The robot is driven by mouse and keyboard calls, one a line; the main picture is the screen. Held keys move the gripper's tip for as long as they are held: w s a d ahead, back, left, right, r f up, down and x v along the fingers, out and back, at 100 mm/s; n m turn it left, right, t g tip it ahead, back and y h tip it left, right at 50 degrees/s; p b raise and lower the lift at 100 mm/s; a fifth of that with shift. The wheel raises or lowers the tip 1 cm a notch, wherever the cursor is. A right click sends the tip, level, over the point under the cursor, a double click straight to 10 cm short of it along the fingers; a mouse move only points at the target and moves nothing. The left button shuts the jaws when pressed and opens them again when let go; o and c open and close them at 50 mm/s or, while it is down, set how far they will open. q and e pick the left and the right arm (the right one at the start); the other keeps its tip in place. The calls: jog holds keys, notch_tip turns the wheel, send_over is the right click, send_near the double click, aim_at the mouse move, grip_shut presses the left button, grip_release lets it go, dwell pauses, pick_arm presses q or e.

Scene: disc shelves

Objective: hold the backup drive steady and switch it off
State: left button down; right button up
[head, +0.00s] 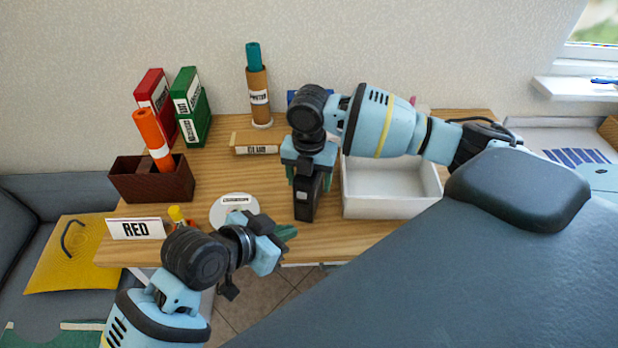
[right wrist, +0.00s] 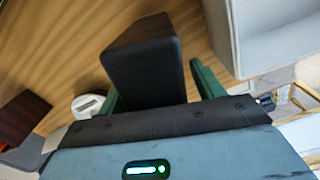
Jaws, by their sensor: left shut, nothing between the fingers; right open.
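The backup drive appears to be the upright black box (head: 306,200) near the table's front edge, with a small light square on its front. In the right wrist view, the black box (right wrist: 145,68) stands between two green fingers. My right gripper (head: 309,172) is open, its fingers on either side of the box with a visible gap on at least one side. My left gripper (head: 287,233) is shut and empty, in front of and left of the box, apart from it. The upper part of the box is hidden by my right gripper in the head view.
A white tray (head: 391,211) stands close to the right of the box. A brown bin (head: 152,184), binders (head: 190,105) and a cardboard tube (head: 258,96) stand farther back.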

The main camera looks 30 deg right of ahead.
notch_tip(320, 180, up, 12)
jog(key=shift+r, duration=0.1)
dwell(0.5)
